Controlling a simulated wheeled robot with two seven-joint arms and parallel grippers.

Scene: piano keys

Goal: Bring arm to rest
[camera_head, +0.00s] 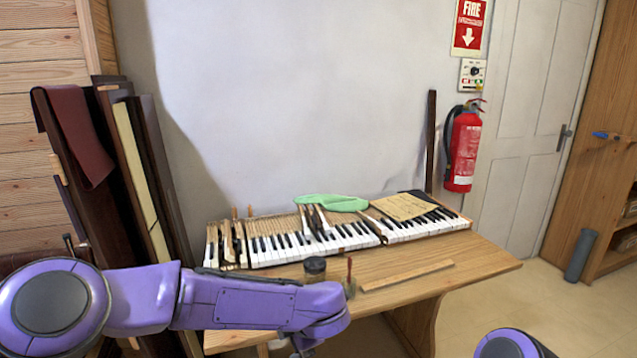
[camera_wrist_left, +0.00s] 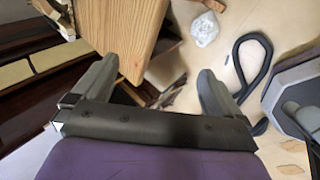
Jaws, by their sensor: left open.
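My left arm (camera_head: 230,300) reaches in from the left in the head view, stretched across in front of the table's left part. The table's wooden corner (camera_wrist_left: 130,40) shows just past the left finger. Of my right arm only a small purple part (camera_head: 508,345) shows at the bottom of the head view; its gripper is out of view.
The wooden table (camera_head: 480,262) holds a piano keyboard (camera_head: 285,250), a jar (camera_head: 315,268), a green cloth (camera_head: 333,202) and a wooden strip (camera_head: 408,275). Dark boards (camera_head: 150,180) lean at the left. A fire extinguisher (camera_head: 463,150) hangs on the wall.

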